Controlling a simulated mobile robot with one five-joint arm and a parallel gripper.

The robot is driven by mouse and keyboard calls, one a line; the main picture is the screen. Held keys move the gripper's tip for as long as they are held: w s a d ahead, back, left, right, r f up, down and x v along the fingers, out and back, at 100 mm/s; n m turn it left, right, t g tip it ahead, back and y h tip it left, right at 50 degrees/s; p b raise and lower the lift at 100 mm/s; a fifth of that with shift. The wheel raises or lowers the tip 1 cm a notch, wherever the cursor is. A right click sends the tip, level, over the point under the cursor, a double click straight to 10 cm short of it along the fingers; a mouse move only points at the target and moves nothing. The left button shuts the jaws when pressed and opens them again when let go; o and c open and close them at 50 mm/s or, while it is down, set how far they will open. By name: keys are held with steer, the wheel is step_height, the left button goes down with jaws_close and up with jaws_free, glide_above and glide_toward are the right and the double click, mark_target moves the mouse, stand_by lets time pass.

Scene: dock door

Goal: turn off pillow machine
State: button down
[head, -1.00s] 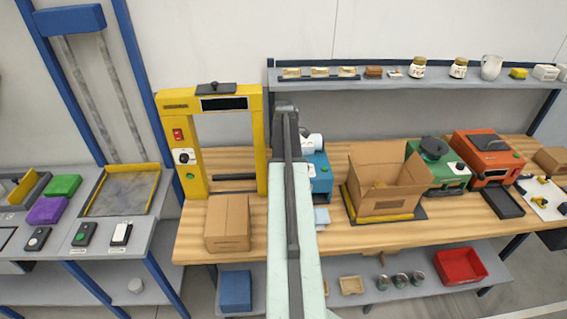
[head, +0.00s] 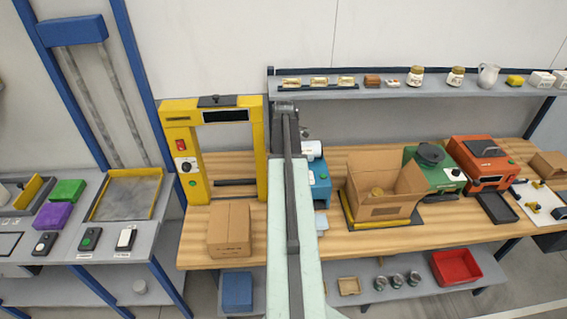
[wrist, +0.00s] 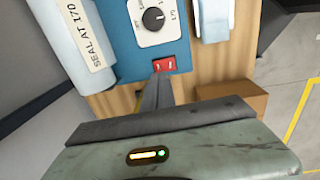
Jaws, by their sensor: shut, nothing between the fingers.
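The blue machine (head: 320,190) stands on the wooden bench, partly hidden behind my arm, with a white roll (head: 311,150) at its top. In the wrist view its blue front (wrist: 188,52) shows a black dial (wrist: 154,18) on a white plate and a red rocker switch (wrist: 164,64) below it. A roll labelled "SEAL AT 170" (wrist: 95,50) lies to the left. My gripper (wrist: 160,84) is shut and empty, its tips just below the red switch in the picture. I cannot tell whether they touch it. In the head view the fingers are hidden.
A yellow frame machine (head: 180,150) and a closed carton (head: 229,228) stand left of my arm. An open carton (head: 385,212), a green machine (head: 440,188) and an orange machine (head: 480,182) stand to the right. A shelf (head: 400,91) with jars runs above the bench.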

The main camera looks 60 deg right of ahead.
step_height(320, 180, up, 9)
steer(key=p, duration=0.6)
steer(key=shift+f+p, duration=0.15)
steer(key=shift+p, duration=0.2)
steer(key=shift+d, duration=0.1)
steer(key=s+d+t+y, duration=0.1)
steer(key=s+t+y+b, duration=0.1)
steer(key=s, duration=0.1)
steer(key=shift+d, duration=0.4)
